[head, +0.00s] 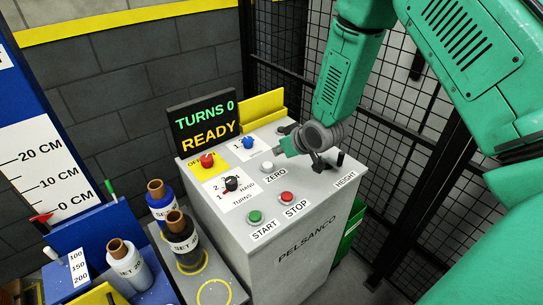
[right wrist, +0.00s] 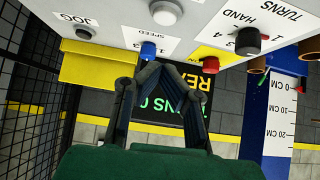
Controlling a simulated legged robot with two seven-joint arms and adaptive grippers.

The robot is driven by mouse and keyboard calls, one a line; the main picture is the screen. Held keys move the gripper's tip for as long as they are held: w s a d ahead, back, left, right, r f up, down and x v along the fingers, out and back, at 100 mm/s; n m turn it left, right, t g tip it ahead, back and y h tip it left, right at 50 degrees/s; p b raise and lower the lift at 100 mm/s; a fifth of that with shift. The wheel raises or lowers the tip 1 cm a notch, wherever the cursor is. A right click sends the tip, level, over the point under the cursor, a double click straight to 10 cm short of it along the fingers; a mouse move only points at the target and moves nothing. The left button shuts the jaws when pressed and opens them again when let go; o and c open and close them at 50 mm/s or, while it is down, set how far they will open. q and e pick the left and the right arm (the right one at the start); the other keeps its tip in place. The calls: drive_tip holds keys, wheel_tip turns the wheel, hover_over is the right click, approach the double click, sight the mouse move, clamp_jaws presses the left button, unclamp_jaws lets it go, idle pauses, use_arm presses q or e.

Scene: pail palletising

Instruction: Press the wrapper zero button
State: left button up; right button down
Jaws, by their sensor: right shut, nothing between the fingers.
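The white ZERO button (head: 267,167) is a round cap on the grey top of the control box, above its ZERO label. In the right wrist view the white button (right wrist: 166,12) shows at the top edge, and its label is out of frame. My right gripper (head: 284,148) is shut and empty, above the panel just behind and to the right of the button in the head view. In the right wrist view my right fingertips (right wrist: 160,69) are together, apart from the button in the picture. Any gap above the panel is hard to judge. My left gripper is not in view.
Near the button are a blue button (head: 248,142), a red button on yellow (head: 207,160), a black TURNS knob (head: 231,184), green START (head: 255,216) and red STOP (head: 287,197). The display (head: 205,124) reads TURNS 0, READY. Mesh fencing (head: 400,170) stands at right.

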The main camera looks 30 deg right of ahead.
drive_tip(key=shift+s+d+r, duration=0.3)
drive_tip(key=shift+s+r, duration=0.2)
drive_tip(key=shift+s+d+r, duration=0.3)
drive_tip(key=shift+s+r, duration=0.2)
drive_tip(key=shift+a, duration=0.3)
